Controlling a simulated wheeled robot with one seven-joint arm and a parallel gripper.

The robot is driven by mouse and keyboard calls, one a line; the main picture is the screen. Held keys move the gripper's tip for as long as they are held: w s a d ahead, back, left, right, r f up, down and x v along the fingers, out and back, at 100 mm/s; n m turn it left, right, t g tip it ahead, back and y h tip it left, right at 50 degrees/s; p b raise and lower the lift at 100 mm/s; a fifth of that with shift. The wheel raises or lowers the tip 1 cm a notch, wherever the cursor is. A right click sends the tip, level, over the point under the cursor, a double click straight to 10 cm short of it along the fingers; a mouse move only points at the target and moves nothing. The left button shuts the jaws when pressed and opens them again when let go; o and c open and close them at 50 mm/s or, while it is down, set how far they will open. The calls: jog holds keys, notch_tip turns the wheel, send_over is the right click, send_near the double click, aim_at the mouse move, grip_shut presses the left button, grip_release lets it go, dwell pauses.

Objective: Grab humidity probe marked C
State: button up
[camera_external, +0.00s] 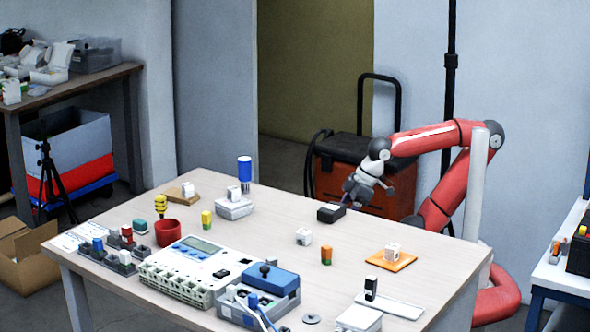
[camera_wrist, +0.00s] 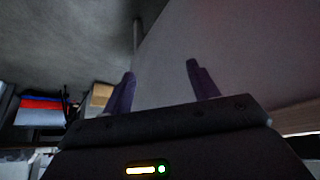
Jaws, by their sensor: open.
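Small white cube-shaped pieces stand on the table; their markings are too small to read, so I cannot tell which one is probe C. One cube (camera_external: 303,237) sits on the bare table. Another cube (camera_external: 392,249) is on an orange tile (camera_external: 404,262) at the right. A third cube (camera_external: 187,189) is on a wooden plate at the back left, and another (camera_external: 233,193) is on a grey-white box (camera_external: 235,210). My gripper (camera_external: 350,197) is above the table's far right edge. In the wrist view, my gripper (camera_wrist: 160,70) is open with nothing between its fingers.
A black box (camera_external: 331,213) lies below and left of my gripper. A large instrument (camera_external: 195,268), a blue-topped case (camera_external: 268,282), a red cup (camera_external: 168,232) and several small coloured pieces crowd the front and left. Bare table (camera_external: 275,210) lies in the middle.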

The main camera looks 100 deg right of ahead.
notch_tip(320, 180, up, 27)
jog(key=n+g+y+b, duration=0.2)
jog(key=n+b, duration=0.1)
jog(key=n, duration=0.3)
send_over(243, 180)
jog(key=s+d, duration=0.3)
jog(key=shift+w+f, duration=0.2)
jog(key=shift+f, duration=2.8)
jog(key=b+x, duration=0.2)
jog(key=x, duration=0.5)
jog(key=shift+w+a+f, duration=0.1)
jog(key=shift+a+f, duration=0.1)
jog(key=shift+f, duration=0.05)
jog(key=shift+c, duration=0.5)
jog(key=c, duration=1)
